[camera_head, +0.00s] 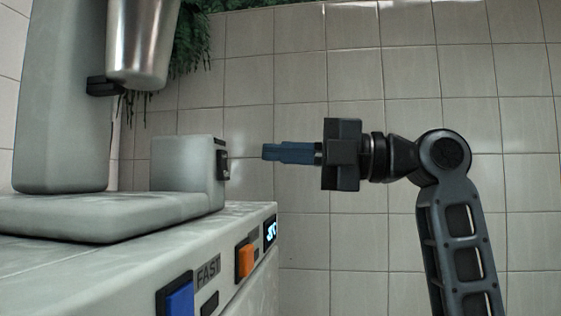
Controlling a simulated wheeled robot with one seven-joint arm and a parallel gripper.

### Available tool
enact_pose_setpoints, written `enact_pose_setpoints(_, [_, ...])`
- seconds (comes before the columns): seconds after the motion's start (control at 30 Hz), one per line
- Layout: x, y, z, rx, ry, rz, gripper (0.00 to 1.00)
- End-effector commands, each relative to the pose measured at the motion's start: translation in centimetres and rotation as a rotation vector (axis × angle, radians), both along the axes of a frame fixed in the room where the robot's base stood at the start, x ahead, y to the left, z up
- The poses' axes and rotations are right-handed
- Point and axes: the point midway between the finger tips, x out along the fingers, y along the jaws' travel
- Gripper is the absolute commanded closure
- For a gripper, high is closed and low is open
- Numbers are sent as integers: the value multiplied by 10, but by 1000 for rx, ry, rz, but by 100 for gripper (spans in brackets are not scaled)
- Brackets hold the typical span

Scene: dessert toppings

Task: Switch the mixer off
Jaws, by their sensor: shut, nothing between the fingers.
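The mixer (60,110) is a pale grey machine at the left, with a metal cup (140,42) hanging at its upper part. A small dark switch (222,160) sits on the right face of a raised block (185,165) on the mixer's base. My gripper (266,152) is shut and empty, with blue fingers pointing left at about the switch's height. In the picture a gap separates the fingertips from the switch. I cannot tell the switch's position.
The front panel below has a blue button (178,298), an orange button (245,262), a "FAST" label (208,271) and a small lit display (270,231). A tiled wall (520,130) lies behind. Green foliage (200,30) hangs at the top.

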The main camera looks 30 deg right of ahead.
Motion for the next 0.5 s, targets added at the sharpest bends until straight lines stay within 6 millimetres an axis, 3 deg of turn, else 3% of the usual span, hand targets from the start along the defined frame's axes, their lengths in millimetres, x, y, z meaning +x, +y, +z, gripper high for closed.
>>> enact_pose_setpoints(0.5, [-43, -60, 7, -1, -1, -1, 100])
